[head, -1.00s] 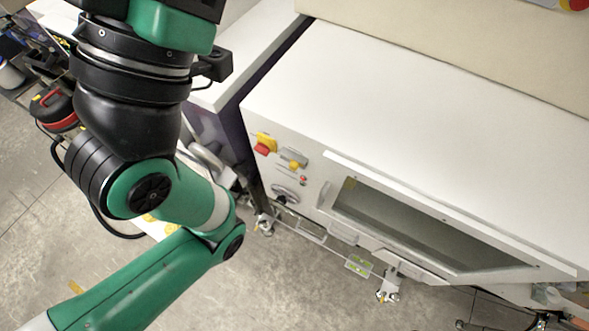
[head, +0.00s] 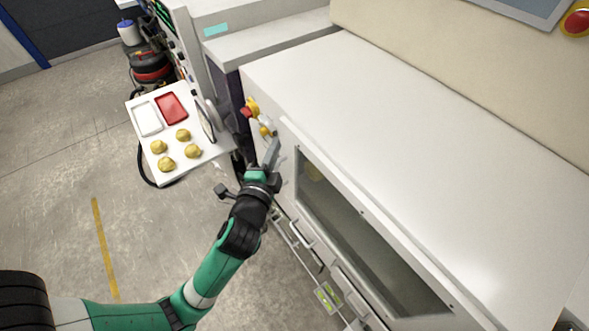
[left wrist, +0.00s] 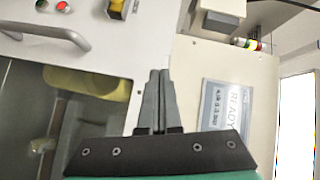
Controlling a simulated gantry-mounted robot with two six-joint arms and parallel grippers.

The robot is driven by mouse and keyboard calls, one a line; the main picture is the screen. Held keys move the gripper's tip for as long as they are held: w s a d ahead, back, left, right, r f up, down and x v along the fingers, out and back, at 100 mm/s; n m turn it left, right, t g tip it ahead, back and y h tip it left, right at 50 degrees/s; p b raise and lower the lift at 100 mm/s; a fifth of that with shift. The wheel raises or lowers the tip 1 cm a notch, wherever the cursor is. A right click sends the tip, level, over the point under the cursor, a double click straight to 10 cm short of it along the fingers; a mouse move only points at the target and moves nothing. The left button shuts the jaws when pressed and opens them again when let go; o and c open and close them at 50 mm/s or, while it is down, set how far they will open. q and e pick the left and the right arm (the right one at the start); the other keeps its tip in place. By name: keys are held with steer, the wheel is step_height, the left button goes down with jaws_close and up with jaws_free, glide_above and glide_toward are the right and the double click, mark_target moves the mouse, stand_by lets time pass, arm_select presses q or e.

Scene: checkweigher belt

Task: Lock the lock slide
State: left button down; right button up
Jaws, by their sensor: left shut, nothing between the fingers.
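What looks like the lock slide, a small fitting with a yellow knob (head: 265,131), is on the machine's front panel below the red and yellow stop button (head: 249,108). My left gripper (head: 273,150) is shut and empty, close to this fitting in the head view; I cannot tell whether they touch. In the left wrist view the closed fingers (left wrist: 158,78) point up the picture. A yellow block on a dark mount (left wrist: 116,8), perhaps the slide's knob, is cut off at the top edge, apart from the fingertips in the picture. My right gripper is not in view.
A windowed door (head: 365,240) is right of the gripper. A grey handle (left wrist: 60,40) and red and green buttons show in the wrist view, with a READY sign (left wrist: 222,108) at right. Open floor lies lower left.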

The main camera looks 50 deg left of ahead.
arm_select(q)
steer(key=s+a+f+g+b, duration=0.1)
steer(key=s+f, duration=0.2)
steer(key=f, duration=0.4)
steer(key=shift+s+a, duration=0.15)
steer(key=shift+a, duration=0.15)
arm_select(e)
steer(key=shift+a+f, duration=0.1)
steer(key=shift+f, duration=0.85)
arm_select(q)
glide_toward(269, 130)
steer(key=w+r+x, duration=0.1)
steer(key=x, duration=0.3)
steer(key=shift+s+a+f, duration=0.2)
steer(key=shift+a+f, duration=0.15)
steer(key=shift+f, duration=0.15)
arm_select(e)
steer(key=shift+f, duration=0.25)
